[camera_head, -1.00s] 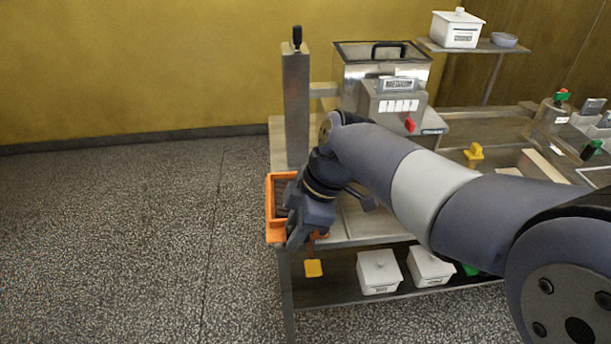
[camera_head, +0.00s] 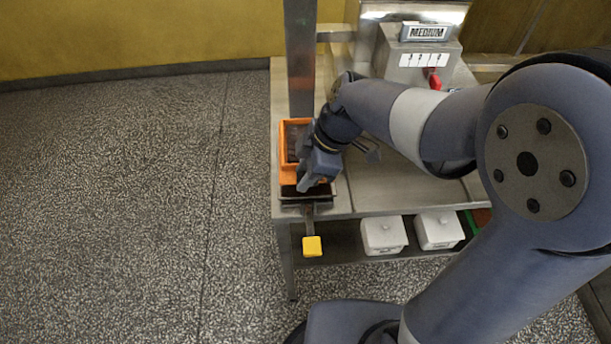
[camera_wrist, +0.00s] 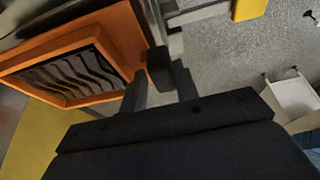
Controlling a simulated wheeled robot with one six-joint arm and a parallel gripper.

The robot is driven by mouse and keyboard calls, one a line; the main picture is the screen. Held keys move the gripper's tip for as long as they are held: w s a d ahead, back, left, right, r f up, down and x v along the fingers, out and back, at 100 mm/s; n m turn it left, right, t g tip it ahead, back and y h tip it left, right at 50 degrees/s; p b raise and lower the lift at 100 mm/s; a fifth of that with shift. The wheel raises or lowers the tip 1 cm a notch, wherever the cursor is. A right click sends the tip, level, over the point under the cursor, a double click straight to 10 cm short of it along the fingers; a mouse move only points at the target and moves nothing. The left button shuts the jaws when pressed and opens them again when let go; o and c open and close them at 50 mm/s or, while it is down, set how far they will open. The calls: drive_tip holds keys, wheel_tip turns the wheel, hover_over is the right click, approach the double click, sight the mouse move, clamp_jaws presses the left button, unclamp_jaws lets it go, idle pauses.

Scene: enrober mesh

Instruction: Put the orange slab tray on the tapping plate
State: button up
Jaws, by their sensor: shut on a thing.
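The orange slab tray (camera_head: 288,176) is at the left end of the steel table, with dark ribbed contents inside. My gripper (camera_head: 305,184) is at its near right side, shut on the tray's edge; my wrist hides part of the tray. In the wrist view the orange tray (camera_wrist: 120,35) lies tilted at upper left, beside the fingers (camera_wrist: 160,72). A dark plate (camera_head: 292,199), which looks like the tapping plate, shows at the table's front left corner, just in front of the tray. I cannot tell whether the tray touches it.
A yellow knob (camera_head: 313,246) hangs on a lever below the plate. A steel post (camera_head: 300,60) stands behind the tray. The machine labelled MEDIUM (camera_head: 420,65) is at the back right. White lidded boxes (camera_head: 383,235) sit on the lower shelf. The floor at left is clear.

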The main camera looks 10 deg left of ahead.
wheel_tip(320, 180, down, 3)
drive_tip(key=shift+r, duration=0.15)
drive_tip(key=o, duration=1)
drive_tip(key=shift+c, duration=0.2)
drive_tip(key=shift+r, duration=0.1)
drive_tip(key=s+v, duration=0.1)
drive_tip(key=v, duration=1)
drive_tip(key=shift+w+d+r, duration=0.2)
drive_tip(key=shift+w+r, duration=0.2)
drive_tip(key=shift+w, duration=0.1)
